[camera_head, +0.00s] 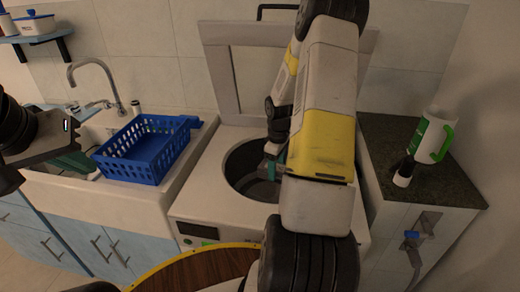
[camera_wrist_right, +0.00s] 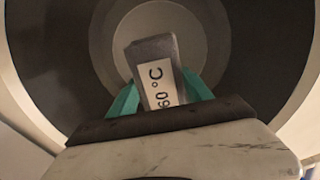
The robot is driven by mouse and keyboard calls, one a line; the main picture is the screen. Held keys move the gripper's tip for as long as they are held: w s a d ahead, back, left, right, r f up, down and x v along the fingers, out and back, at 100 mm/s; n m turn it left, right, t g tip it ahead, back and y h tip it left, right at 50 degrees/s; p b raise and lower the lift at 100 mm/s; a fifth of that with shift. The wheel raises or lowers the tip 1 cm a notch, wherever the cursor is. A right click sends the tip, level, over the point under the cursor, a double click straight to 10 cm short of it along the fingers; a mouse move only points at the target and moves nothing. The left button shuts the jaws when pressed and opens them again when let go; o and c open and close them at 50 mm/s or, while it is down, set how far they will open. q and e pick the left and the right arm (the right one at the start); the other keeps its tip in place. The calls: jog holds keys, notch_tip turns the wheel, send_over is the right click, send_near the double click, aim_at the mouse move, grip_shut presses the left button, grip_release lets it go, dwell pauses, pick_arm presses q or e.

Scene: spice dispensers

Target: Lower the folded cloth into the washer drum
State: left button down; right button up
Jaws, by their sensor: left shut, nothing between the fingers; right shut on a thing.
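The washer (camera_head: 185,205) is a white top-loader with its lid (camera_head: 222,75) standing open at the back. Its round dark drum (camera_head: 243,165) is open upward and also fills the right wrist view (camera_wrist_right: 55,60). My right gripper (camera_head: 272,162) is over the drum opening, partly hidden by my arm. In the right wrist view, its teal fingers (camera_wrist_right: 158,95) are shut on the grey folded cloth (camera_wrist_right: 152,50), which bears a white label reading "60 °C". The drum's bottom lies beyond the cloth. My left gripper (camera_head: 72,162) is shut and empty at the far left, near the sink.
A blue basket (camera_head: 150,150) sits on the sink counter left of the washer, in front of a tap (camera_head: 95,75). A round wooden surface (camera_head: 195,270) lies in front of the washer.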

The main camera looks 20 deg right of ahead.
send_near(275, 193)
jog(key=s+f, duration=0.1)
jog(key=s+a+f, duration=0.1)
jog(key=s, duration=0.1)
jog(key=s+a+f, duration=0.1)
jog(key=f, duration=0.1)
jog(key=shift+s+a+f, duration=0.1)
jog(key=shift+s+a, duration=0.15)
jog(key=shift+s, duration=0.15)
jog(key=o, duration=1.5)
notch_tip(275, 193, up, 8)
jog(key=shift+f, duration=0.1)
